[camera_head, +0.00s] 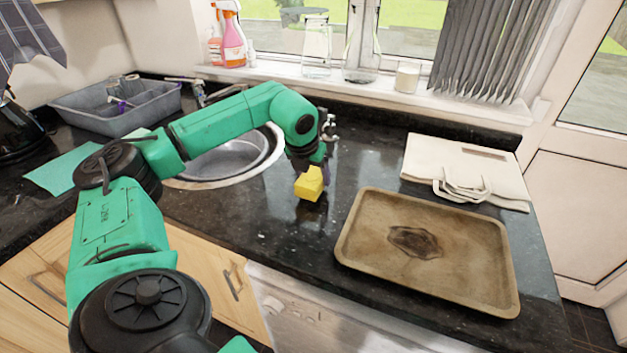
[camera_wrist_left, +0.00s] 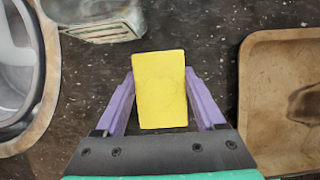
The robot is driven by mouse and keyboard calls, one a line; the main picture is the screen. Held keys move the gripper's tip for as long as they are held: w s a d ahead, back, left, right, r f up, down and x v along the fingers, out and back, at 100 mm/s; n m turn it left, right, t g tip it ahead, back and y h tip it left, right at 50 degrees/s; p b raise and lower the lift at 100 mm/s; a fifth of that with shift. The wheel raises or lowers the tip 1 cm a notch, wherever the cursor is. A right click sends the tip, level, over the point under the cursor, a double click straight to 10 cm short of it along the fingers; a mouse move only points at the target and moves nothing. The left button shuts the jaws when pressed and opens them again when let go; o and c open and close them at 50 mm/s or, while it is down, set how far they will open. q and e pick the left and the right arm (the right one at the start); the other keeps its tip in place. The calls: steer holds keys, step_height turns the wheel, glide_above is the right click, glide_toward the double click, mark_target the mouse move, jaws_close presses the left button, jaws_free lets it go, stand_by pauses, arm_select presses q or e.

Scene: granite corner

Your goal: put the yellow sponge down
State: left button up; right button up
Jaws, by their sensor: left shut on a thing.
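The yellow sponge (camera_head: 309,184) is a small block between the fingers of my left gripper (camera_head: 308,170). In the head view it is over the dark counter between the sink and the tray; I cannot tell whether it touches the counter. In the left wrist view the sponge (camera_wrist_left: 160,90) fills the gap between the two purple fingers of the left gripper (camera_wrist_left: 160,100), which is shut on it. My right gripper is not in view.
A brown tray (camera_head: 462,275) lies right of the sponge, with a folded cream bag (camera_head: 465,160) behind it. A round sink (camera_head: 262,170) is at the left. A grey basin (camera_head: 75,110) stands at the back left. Dark counter (camera_head: 345,160) around the sponge is bare.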

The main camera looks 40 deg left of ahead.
arm_select(q)
steer(key=shift+f, duration=1.15)
steer(key=o, duration=1.3)
steer(key=shift+r, duration=0.1)
steer(key=shift+r, duration=0.1)
